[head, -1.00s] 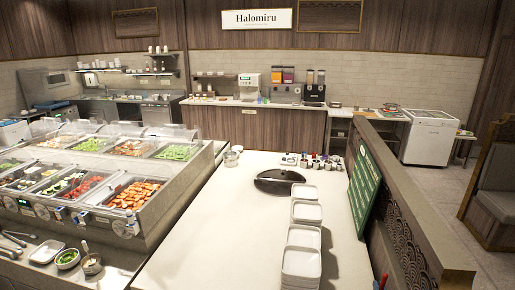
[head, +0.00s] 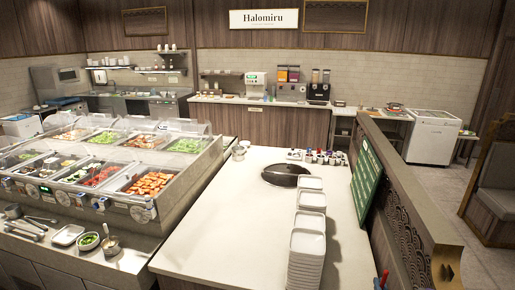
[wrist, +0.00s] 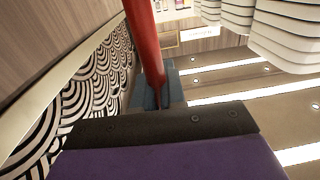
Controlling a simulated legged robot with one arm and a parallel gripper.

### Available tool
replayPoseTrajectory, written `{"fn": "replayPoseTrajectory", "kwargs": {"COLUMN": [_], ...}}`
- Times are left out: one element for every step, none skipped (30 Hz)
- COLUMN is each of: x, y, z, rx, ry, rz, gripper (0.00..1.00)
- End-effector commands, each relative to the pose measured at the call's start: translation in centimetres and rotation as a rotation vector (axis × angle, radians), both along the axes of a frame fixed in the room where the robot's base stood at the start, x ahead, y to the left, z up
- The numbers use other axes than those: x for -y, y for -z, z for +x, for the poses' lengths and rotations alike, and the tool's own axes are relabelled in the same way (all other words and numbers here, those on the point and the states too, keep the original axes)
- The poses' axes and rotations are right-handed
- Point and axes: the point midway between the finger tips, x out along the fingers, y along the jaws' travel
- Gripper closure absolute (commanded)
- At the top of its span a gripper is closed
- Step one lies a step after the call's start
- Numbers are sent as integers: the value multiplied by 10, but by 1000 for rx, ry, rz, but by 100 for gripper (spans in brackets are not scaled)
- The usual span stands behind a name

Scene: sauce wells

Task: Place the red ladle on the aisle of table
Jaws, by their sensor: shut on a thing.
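A red handle (wrist: 145,40), taken to be the red ladle's, is between the fingers of my gripper (wrist: 155,95) in the wrist view. The gripper is shut on it. The ladle's bowl is not visible. In the head view a small red tip (head: 385,273) shows at the bottom edge, right of the white table (head: 215,225); the gripper is barely visible there. The tabletop is bare along its left side. A dark round sauce well or lid (head: 286,173) sits towards its far end.
Stacked white dishes (head: 306,245) line the table's right side. Small bottles (head: 320,157) stand at its far end. A partition with a green board (head: 366,178) borders it on the right. A food bar (head: 150,185) with several trays stands on the left.

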Motion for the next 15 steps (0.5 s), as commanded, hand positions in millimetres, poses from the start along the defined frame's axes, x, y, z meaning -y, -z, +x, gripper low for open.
{"fn": "replayPoseTrajectory", "kwargs": {"x": [-5,-7,-10,-13,-17,-20,-25,-30,-35,-40,-47,-57,-63,-70,-80], "y": [-7,-10,-14,-16,-19,-23,-29,-35,-41,-45,-51,-61,-68,-76,-86], "z": [1,1,1,2,2,3,6,7,9,9,11,13,14,16,18], "rx": [1,1,0,-1,-1,0,1,3,3,2,1,1,3,5,5], "ry": [-3,-4,-5,-7,-9,-11,-14,-18,-20,-22,-27,-33,-36,-40,-45], "rz": [-1,0,1,1,1,1,0,-1,-1,-1,-1,-2,-3,-5,-5], "gripper": [100,100,100,100,100,100,100,100,100,100,100,100,100,100,100]}}
